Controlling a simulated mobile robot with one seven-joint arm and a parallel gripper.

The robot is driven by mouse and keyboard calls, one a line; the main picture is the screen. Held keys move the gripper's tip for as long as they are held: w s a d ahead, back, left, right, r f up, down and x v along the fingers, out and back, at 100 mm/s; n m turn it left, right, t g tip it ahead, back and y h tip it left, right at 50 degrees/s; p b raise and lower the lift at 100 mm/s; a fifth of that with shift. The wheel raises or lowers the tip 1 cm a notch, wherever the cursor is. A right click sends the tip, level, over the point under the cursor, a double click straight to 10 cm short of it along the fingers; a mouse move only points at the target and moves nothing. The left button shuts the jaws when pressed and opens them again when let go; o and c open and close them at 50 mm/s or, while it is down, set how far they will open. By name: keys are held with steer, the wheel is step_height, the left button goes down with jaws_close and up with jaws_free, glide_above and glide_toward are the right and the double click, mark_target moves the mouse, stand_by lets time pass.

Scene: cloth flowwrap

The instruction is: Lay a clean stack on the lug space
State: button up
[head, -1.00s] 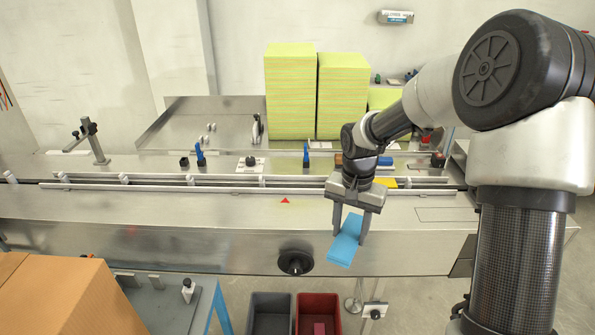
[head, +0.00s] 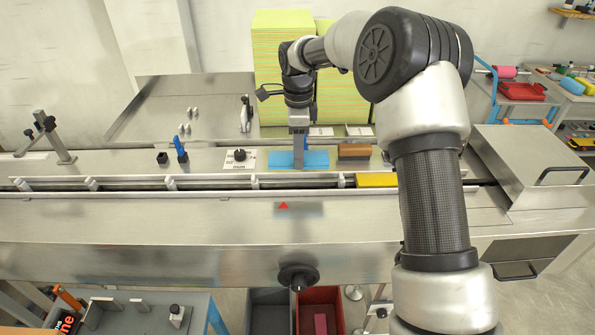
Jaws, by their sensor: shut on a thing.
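My gripper (head: 299,153) is shut on a blue cloth stack (head: 318,160) at the far side of the conveyor channel. The stack looks roughly level, with its long side along the channel. Whether it touches the deck beneath is unclear. The channel (head: 215,185) runs left to right with upright white lugs, among them one lug (head: 254,182) and another lug (head: 341,180). The lug space between these two shows no stack and lies just in front of the blue stack. A red triangle (head: 283,205) marks the near deck there.
A yellow stack (head: 377,180) lies in the channel at right. A brown block (head: 354,151) stands right of the blue stack, and a black knob (head: 239,155) left of it. Tall yellow-green piles (head: 345,95) rise behind. The near deck (head: 150,220) is clear.

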step_height(320, 180, down, 6)
steer(key=shift+f, duration=0.1)
stand_by(0.4)
steer(key=shift+f+b, duration=0.35)
steer(key=shift+f, duration=0.25)
steer(key=o, duration=1.1)
steer(key=shift+r, duration=0.1)
